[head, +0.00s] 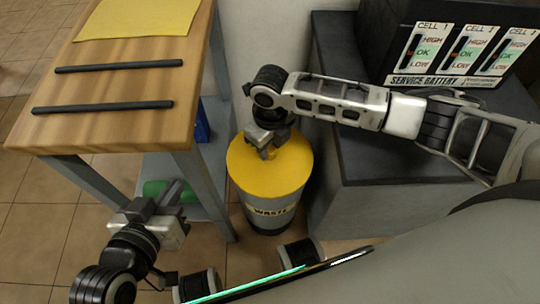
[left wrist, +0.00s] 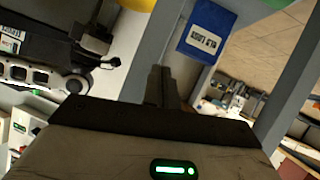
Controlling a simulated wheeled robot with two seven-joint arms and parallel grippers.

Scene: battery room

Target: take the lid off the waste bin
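The waste bin (head: 272,216) stands on the floor between the wooden bench and the dark cabinet. It is a grey drum with a yellow band marked WASTE. Its round yellow lid (head: 291,165) sits level on top. My right gripper (head: 267,151) points down over the middle of the lid, its fingertips at or just above it. Any handle there is hidden by the fingers, and I cannot tell whether they grip it. My left gripper (head: 172,190) is low beside the bench, left of the bin; in the left wrist view its fingers (left wrist: 160,85) are together and empty.
The wooden bench (head: 130,127) carries two dark bars and a yellow sheet (head: 138,18). The cabinet (head: 390,165) holds a service battery (head: 455,55).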

